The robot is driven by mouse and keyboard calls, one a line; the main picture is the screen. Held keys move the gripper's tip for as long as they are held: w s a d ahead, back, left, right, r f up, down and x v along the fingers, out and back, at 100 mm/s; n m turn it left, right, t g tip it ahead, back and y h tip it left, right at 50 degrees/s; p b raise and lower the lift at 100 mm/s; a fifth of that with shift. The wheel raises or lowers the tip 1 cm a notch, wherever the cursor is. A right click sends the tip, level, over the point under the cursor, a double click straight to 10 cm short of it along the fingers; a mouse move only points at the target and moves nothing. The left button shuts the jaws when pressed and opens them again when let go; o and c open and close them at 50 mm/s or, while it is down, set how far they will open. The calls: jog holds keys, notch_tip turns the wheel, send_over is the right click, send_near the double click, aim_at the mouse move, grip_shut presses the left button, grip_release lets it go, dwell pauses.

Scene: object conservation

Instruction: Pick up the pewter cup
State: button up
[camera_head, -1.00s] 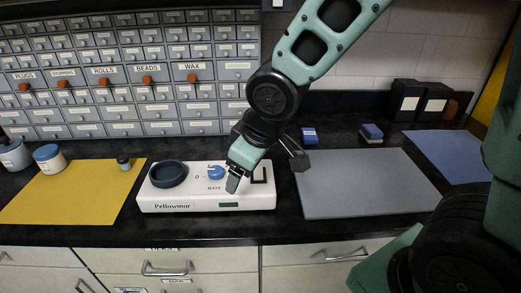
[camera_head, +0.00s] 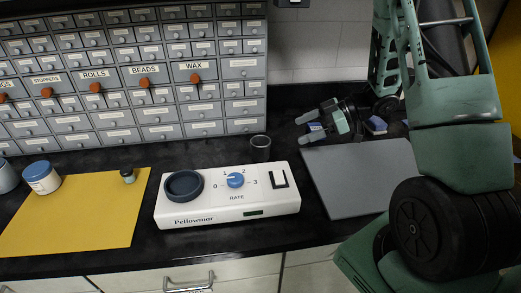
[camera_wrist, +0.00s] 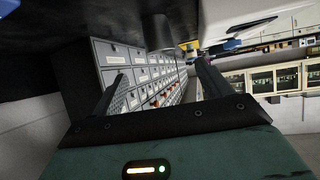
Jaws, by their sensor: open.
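A small dark grey cup (camera_head: 261,148), which looks like the pewter cup, stands upright on the black counter behind the white device. My gripper (camera_head: 300,129) is open and empty, to the right of the cup and apart from it. Its fingers point left, toward the cup's side of the counter. In the wrist view, the open fingers of my gripper (camera_wrist: 160,75) frame the drawer cabinet, and a dark upright shape near the top centre is probably the cup (camera_wrist: 158,32).
The white device (camera_head: 210,216) with a dark ring dish (camera_head: 184,186) and blue knob (camera_head: 236,180) stands in front of the cup. The drawer cabinet (camera_head: 225,108) rises behind. A grey mat (camera_head: 355,180) lies right; a yellow mat (camera_head: 80,220) with jars lies left.

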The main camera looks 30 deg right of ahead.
jog(key=p, duration=0.1)
send_near(257, 144)
jog(key=a, duration=0.1)
jog(key=a+f, duration=0.1)
jog(key=a, duration=0.2)
jog(key=shift+w+a+f, duration=0.2)
jog(key=shift+a+f, duration=0.1)
jog(key=shift+f, duration=0.1)
jog(key=p+x, duration=0.1)
jog(key=x, duration=0.1)
jog(key=p+x, duration=0.1)
jog(key=x, duration=0.1)
jog(key=shift+w+a+r, duration=0.25)
jog(key=shift+w+a, duration=0.1)
jog(key=shift+a, duration=0.05)
jog(key=shift+w+a+f, duration=0.2)
jog(key=shift+a+f, duration=0.05)
jog(key=c, duration=1.2)
